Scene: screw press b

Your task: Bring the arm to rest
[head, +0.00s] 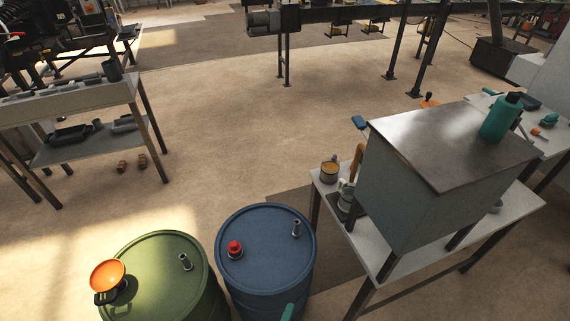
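My arm and gripper are not clearly seen in the head view, so I cannot tell how the gripper stands or whether it holds anything. A small teal piece (288,312) juts in at the bottom edge in front of the blue drum (262,262). Most of it is cut off, and I cannot tell what it belongs to.
A green drum (155,285) with an orange funnel-like piece (108,274) stands beside the blue drum, which has a red cap (235,250). At right, a table (378,255) bears a grey metal box (420,195) with a teal bottle (499,118) on top. Open floor (240,140) lies beyond.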

